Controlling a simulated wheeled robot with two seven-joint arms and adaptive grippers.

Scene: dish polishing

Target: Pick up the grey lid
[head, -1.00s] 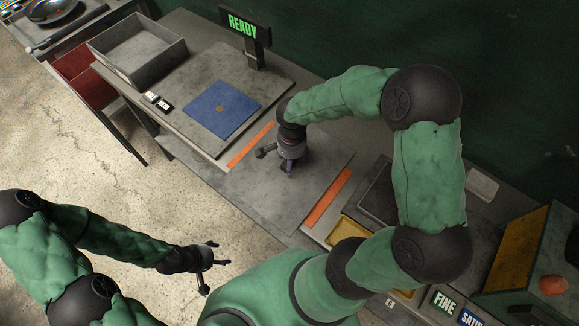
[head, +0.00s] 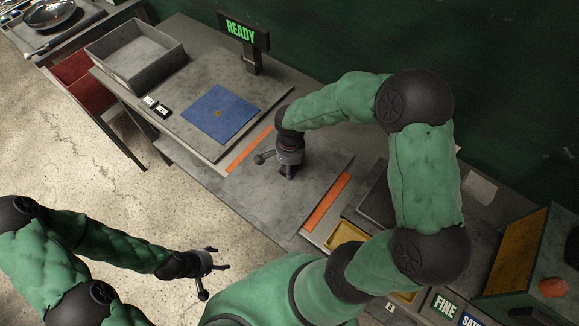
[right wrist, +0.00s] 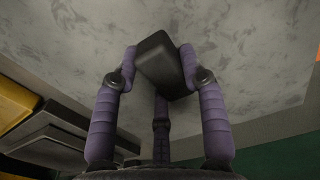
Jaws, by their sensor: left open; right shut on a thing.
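A wide flat grey panel (head: 245,195), which looks like the grey lid, lies between two orange strips. My right gripper (head: 287,168) points down over it. In the right wrist view its purple fingers (right wrist: 160,85) close around a dark block (right wrist: 168,62), which looks like the lid's handle. The mottled grey surface (right wrist: 245,45) fills much of that view beyond the block. I cannot tell whether the panel is raised. My left gripper (head: 210,268) is open and empty over the floor at the lower left.
A blue mat (head: 222,113) lies on a grey board left of the right gripper. A grey open tray (head: 135,55) and a READY sign (head: 242,30) stand behind. A yellow-rimmed tray (head: 345,236) and a machine with a red button (head: 553,287) are at right.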

